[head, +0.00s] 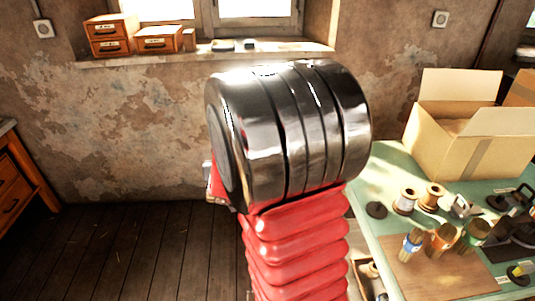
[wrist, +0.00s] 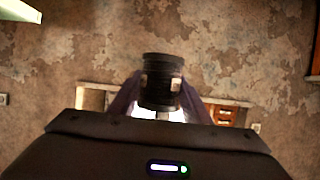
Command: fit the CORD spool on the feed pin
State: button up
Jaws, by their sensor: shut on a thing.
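In the wrist view my gripper (wrist: 160,92) is shut on a dark spool (wrist: 162,66), with a finger at each side of it. The spool is black, with a rim at its top, and no label on it can be read, so I cannot tell if it is the CORD spool. It is held up in front of the wall, clear of the bench. In the head view my arm hides the spool and nearly all of the gripper. I cannot make out the feed pin for certain; black fittings (head: 515,228) stand at the bench's right edge.
A green bench (head: 376,165) is at the right. The floor left of my arm is clear.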

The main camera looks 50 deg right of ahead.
jog(key=w+a+f+n+t+y, duration=0.1)
jog(key=w+a+n+y, duration=0.1)
jog(key=a, duration=0.7)
jog(key=w+a+f+n+t+y, duration=0.1)
jog(key=w+a+n+y, duration=0.1)
jog(key=a, duration=0.8)
jog(key=w+a+n+t+y, duration=0.1)
jog(key=a+n+y, duration=0.3)
jog(key=a, duration=0.6)
jog(key=shift+w+f+y, duration=0.4)
jog(key=shift+w, duration=0.4)
jog(key=shift+s+a, duration=0.15)
